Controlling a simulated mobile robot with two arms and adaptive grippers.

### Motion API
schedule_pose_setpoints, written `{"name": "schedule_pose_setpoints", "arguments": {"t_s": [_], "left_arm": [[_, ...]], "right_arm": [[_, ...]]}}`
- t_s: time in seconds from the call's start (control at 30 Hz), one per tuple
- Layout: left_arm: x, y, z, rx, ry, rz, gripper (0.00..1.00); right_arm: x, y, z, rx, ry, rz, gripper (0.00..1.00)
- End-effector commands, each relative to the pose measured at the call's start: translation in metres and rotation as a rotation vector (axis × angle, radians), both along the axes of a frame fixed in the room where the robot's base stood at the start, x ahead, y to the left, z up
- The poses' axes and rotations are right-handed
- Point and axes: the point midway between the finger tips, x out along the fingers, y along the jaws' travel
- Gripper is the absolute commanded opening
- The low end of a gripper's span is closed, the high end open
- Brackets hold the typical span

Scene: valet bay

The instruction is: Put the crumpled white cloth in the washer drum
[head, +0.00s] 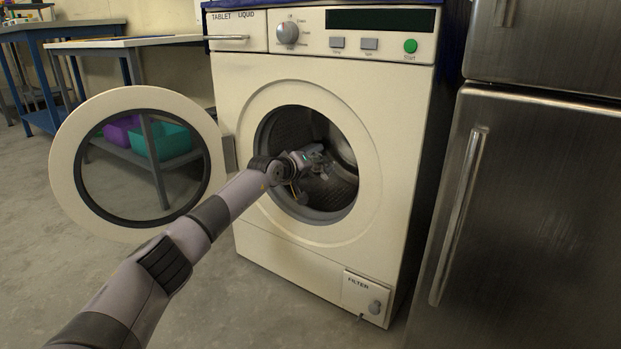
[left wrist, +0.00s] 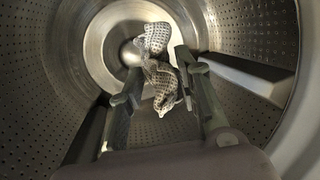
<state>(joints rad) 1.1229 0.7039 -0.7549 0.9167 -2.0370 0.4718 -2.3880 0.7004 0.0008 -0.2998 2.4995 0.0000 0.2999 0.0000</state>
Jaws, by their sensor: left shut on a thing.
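The washer drum (head: 291,128) is open at the front of the cream washer, and its perforated metal wall (left wrist: 250,35) surrounds the left wrist view. My left arm reaches through the round opening, so my left gripper (head: 319,160) is inside the drum. In the left wrist view the crumpled white cloth (left wrist: 163,84), with a dark dotted pattern, is between the fingers of my left gripper (left wrist: 158,78), which are shut on it. It is held in front of the drum's back wall. I cannot make out the cloth clearly in the head view. My right gripper is not in view.
The round washer door (head: 72,140) stands swung open to the left, close beside my left arm. A steel fridge (head: 540,200) stands close on the right. A work table (head: 130,42) with purple and teal bins is behind the door.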

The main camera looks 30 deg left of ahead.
Motion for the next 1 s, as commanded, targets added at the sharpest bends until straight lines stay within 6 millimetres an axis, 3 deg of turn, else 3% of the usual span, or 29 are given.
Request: {"name": "schedule_pose_setpoints", "arguments": {"t_s": [0.1, 0.47, 0.5, 0.83, 1.0], "left_arm": [[0.0056, -0.0005, -0.0007, -0.001, -0.001, 0.0, 0.05], [0.0081, -0.0011, 0.0014, 0.001, 0.0, -0.002, 0.05], [0.0081, -0.0011, 0.0014, 0.001, 0.0, -0.002, 0.33], [0.008, -0.0009, 0.0012, 0.001, -0.001, -0.001, 0.55], [0.0079, -0.0009, 0.0011, 0.001, 0.0, 0.0, 0.55]], "right_arm": [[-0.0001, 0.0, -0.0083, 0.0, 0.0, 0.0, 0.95], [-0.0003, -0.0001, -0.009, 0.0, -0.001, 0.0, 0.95], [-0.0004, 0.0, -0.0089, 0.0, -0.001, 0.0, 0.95], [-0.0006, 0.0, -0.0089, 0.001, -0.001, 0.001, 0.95], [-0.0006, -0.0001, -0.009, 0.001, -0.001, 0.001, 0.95]]}}
